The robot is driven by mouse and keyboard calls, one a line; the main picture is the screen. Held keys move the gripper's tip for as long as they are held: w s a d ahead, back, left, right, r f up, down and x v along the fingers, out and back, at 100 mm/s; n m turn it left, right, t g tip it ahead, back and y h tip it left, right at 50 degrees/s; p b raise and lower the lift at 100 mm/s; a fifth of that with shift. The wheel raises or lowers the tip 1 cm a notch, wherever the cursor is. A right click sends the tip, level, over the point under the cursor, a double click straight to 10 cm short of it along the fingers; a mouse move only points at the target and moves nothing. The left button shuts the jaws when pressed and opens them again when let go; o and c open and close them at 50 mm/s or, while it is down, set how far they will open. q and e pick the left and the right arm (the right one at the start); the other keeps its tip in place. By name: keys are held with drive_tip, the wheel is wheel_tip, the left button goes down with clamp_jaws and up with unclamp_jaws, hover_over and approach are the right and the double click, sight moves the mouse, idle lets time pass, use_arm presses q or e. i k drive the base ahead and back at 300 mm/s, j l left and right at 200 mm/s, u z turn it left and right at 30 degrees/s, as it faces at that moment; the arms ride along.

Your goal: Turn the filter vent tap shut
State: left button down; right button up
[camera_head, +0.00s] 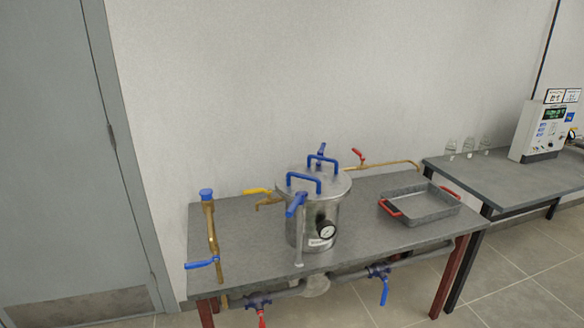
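A steel filter vessel (309,218) with a lid and two blue lid handles (304,181) stands on the grey table. A dial gauge (326,230) and a label sit on its front. A blue lever (296,204) tops a thin post at its front left, and another blue piece (321,151) shows behind the lid. A yellow-handled brass tap (261,193) is at its left and a red-handled brass tap (359,156) at its back right. I cannot tell which of these is the vent tap. Neither gripper is in view.
A brass pipe with a blue lever (202,263) stands at the table's left edge. A grey tray (430,211) with red handles lies at right. Valves with a red lever (262,317) and a blue lever (384,291) hang below. A second table (500,186) holds glassware and an instrument (545,130).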

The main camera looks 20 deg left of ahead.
sight(268, 191)
drive_tip(key=j, duration=1.45)
